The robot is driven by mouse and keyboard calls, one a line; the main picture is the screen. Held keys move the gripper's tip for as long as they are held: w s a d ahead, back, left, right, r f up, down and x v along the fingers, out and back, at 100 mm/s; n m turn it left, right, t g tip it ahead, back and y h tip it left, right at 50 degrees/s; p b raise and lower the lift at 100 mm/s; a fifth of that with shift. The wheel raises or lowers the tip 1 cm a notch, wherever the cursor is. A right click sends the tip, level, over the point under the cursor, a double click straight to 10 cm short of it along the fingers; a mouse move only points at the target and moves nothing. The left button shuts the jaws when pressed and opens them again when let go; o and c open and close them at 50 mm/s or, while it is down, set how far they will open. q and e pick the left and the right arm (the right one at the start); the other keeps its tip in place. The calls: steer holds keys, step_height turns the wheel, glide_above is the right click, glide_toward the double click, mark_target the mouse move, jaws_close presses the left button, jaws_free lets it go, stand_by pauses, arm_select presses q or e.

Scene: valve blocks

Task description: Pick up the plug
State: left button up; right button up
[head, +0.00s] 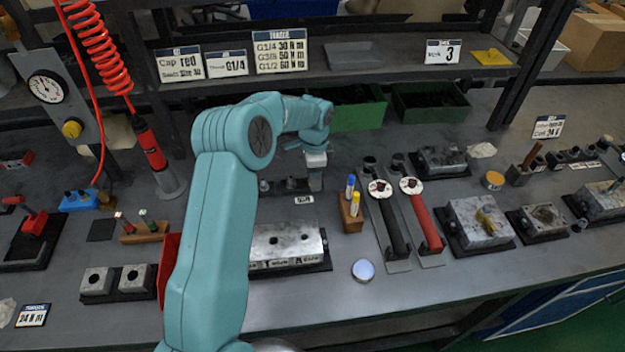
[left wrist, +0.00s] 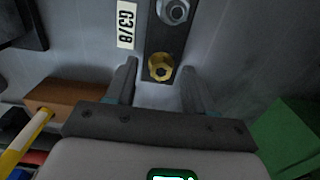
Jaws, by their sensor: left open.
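A brass plug (left wrist: 160,67) with a socket in its head sits at the near end of a dark rack (left wrist: 158,36) in the left wrist view. A G3/8 label (left wrist: 127,25) lies beside the rack. My left gripper (head: 315,180) is open above the rack's right end in the head view. In the left wrist view its two fingers stand apart on either side of the plug, with gaps visible and no contact seen. In the head view the gripper hides the plug. My right gripper is in neither view.
A wooden block with blue and yellow markers (head: 351,212) stands close to the right of the gripper. Green bins (head: 357,116) stand behind it. A metal valve block (head: 287,243) lies in front. The shelf (head: 390,76) overhangs the back of the bench.

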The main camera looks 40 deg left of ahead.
arm_select(q)
steer(key=shift+f, duration=0.1)
steer(key=c, duration=0.9)
